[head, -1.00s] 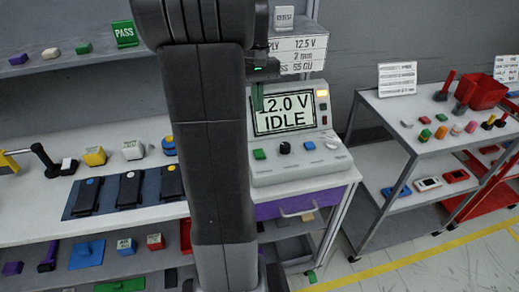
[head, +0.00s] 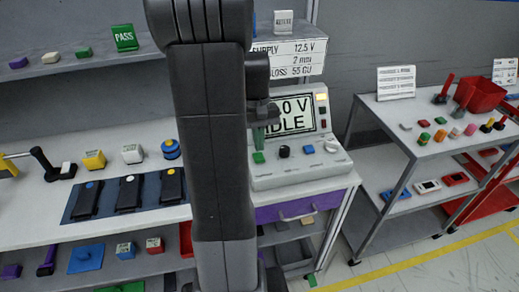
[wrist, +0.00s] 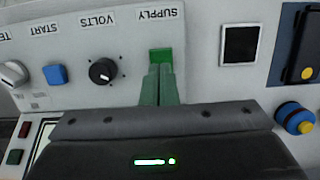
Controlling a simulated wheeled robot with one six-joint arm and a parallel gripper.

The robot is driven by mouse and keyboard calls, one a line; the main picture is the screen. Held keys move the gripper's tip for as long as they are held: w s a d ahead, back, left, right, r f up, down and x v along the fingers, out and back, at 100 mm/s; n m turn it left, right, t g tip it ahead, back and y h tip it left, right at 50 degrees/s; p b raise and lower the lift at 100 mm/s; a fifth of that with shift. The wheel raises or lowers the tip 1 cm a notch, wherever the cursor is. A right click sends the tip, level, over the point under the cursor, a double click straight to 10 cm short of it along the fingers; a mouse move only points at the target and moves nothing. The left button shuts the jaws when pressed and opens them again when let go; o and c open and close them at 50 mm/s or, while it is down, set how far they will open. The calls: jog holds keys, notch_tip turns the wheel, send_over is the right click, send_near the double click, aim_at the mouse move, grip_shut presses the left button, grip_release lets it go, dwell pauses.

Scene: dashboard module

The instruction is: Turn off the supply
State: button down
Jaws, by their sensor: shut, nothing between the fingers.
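The supply unit (head: 300,172) is a pale console with a screen (head: 304,113); the visible part of its screen reads "0 V" and "IDLE". Its green SUPPLY button (head: 258,157) is at the left end of the control row, and also shows in the wrist view (wrist: 161,54) beside the upside-down label SUPPLY. My gripper (head: 258,138) is shut and empty, its green fingers pointing down just above that button. In the wrist view the fingertips (wrist: 158,68) line up with the button and overlap its edge. I cannot tell whether they touch it.
The black VOLTS knob (wrist: 103,71), blue START button (wrist: 56,75) and a grey knob (wrist: 14,74) are in the same row. A blue and yellow piece (wrist: 295,117) and a black module (wrist: 302,45) lie to the other side. A trolley (head: 400,130) stands at right.

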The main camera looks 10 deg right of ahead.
aim_at(258, 156)
jog(key=shift+s+f, duration=0.15)
jog(key=shift+f, duration=0.55)
jog(key=shift+s+f, duration=0.15)
jog(key=shift+f, duration=0.55)
jog(key=shift+s+f+t+b, duration=0.2)
jog(key=shift+f+t+b, duration=0.25)
jog(key=shift+b, duration=0.35)
jog(key=shift+s+r, duration=0.1)
jog(key=shift+s, duration=0.05)
jog(key=shift+w+p, duration=0.35)
jog(key=shift+w, duration=0.55)
jog(key=shift+r, duration=0.15)
